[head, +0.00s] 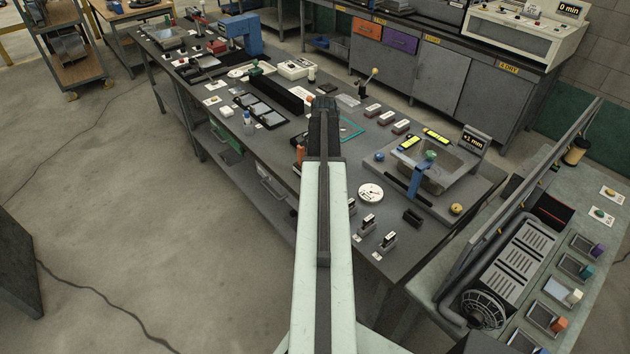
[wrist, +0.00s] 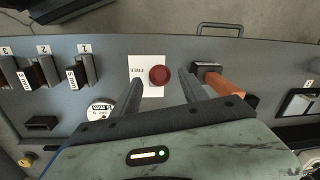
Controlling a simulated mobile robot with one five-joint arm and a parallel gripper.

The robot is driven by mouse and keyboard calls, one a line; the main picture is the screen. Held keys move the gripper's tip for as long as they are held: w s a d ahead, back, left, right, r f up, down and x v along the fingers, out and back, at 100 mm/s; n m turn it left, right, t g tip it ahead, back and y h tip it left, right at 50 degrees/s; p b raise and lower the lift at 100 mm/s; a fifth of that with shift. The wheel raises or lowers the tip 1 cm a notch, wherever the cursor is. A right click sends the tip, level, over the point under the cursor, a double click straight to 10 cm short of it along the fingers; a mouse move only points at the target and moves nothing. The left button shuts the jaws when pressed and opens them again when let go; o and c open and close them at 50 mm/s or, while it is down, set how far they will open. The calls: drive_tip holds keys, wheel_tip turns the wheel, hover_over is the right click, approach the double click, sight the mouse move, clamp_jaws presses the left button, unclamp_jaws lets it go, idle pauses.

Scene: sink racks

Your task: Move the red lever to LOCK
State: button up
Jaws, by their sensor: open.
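The red lever shows in the wrist view as a round red knob (wrist: 159,75), seen nearly end-on. It lies over a white card (wrist: 143,66) marked FREE. A LOCK mark is not visible. My gripper (wrist: 160,80) is open, with one finger on each side of the knob in the picture. Gaps show between the knob and both fingers, and I cannot tell how far above or around it they are. In the head view my arm covers the lever and the fingers.
An orange handle (wrist: 225,88) on a dark block is close beside my right-hand finger. Numbered blocks (wrist: 88,68) and a round white dial (wrist: 100,106) stand to the left. In the head view, a sink (head: 432,172) with a blue tap is right of my arm.

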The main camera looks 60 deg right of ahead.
drive_tip(key=f+b, duration=0.1)
drive_tip(key=f, duration=0.1)
drive_tip(key=f+b, duration=0.4)
drive_tip(key=shift+w+f, duration=0.15)
drive_tip(key=shift+w, duration=0.1)
clamp_jaws()
idle(1.0)
